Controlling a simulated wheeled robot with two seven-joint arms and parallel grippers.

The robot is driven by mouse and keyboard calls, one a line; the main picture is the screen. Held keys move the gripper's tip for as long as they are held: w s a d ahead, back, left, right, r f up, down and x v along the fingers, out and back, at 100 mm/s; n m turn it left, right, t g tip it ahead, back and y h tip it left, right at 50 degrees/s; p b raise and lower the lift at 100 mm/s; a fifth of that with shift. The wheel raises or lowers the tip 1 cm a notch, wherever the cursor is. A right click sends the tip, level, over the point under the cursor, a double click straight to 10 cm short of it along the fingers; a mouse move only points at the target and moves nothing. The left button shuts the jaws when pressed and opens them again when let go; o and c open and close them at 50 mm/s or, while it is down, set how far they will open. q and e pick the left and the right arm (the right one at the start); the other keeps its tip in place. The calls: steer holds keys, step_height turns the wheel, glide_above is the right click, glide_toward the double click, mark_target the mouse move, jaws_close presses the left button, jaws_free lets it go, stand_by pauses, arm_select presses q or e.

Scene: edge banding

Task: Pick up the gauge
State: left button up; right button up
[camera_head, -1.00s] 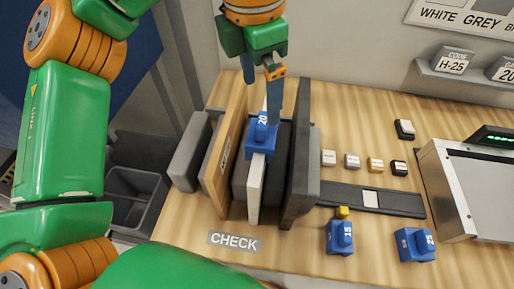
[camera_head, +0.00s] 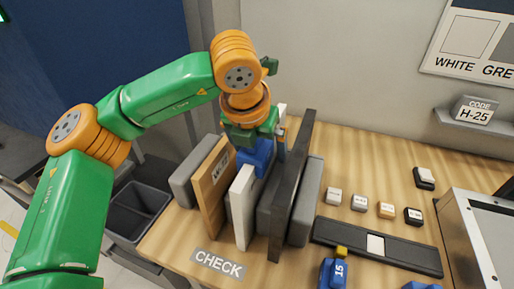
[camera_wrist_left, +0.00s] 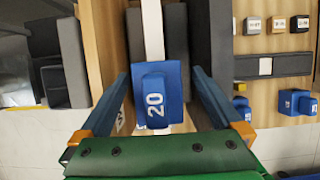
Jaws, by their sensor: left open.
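The blue gauge marked 20 (camera_wrist_left: 155,95) sits on the edge of an upright white panel (camera_head: 242,208). In the head view the gauge (camera_head: 256,157) is partly hidden by my left gripper (camera_head: 264,150). In the left wrist view the open fingers of my left gripper (camera_wrist_left: 160,78) stand on either side of the gauge, with visible gaps on both sides. My right gripper is not in view.
Upright wooden and grey boards (camera_head: 213,190) stand close on both sides of the white panel. A blue block marked 15 (camera_head: 333,273) lies at front right. Several small buttons (camera_head: 360,202) and a dark rail (camera_head: 340,240) are right. A grey bin (camera_head: 136,208) is left.

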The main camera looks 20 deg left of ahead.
mark_target(251, 156)
arm_select(q)
steer(key=shift+a, duration=0.15)
steer(key=c, duration=1.4)
jaws_close()
step_height(251, 156, up, 3)
steer(key=shift+w+f+b, duration=0.1)
steer(key=shift+b, duration=0.7)
steer(key=s+r, duration=0.2)
steer(key=s+r+b, duration=0.1)
steer(key=r, duration=0.1)
steer(key=shift+s+r, duration=0.4)
steer(key=s+r, duration=0.5)
steer(key=s, duration=0.5)
step_height(251, 156, up, 7)
steer(key=p, duration=0.7)
steer(key=shift+s+a+r, duration=0.15)
steer(key=shift+a, duration=0.05)
